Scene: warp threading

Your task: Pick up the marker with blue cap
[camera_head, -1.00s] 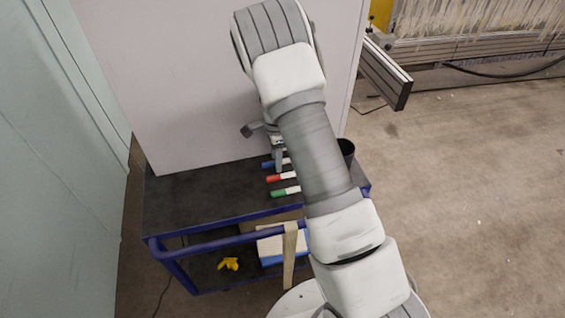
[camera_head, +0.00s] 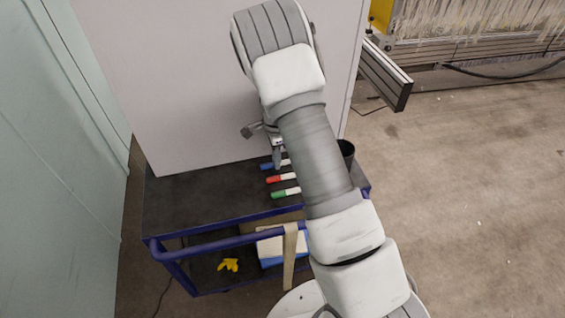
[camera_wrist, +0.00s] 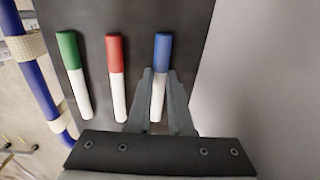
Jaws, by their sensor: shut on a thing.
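The marker with blue cap (camera_wrist: 162,48) lies on the dark cart top in the wrist view, its white body between my gripper's two grey fingers. My gripper (camera_wrist: 160,78) is shut on this marker, just below the cap. In the head view the blue cap (camera_head: 266,166) shows at the back of the marker row, with my gripper (camera_head: 278,160) over it; my arm hides the rest. The marker seems to be still at the level of the cart top.
A red-capped marker (camera_wrist: 115,70) and a green-capped marker (camera_wrist: 71,75) lie beside it, apart from the fingers. The cart (camera_head: 190,200) has a blue rail. A pale board (camera_head: 190,90) stands close behind. A black cup (camera_head: 346,148) is to the right. The cart top's left side is clear.

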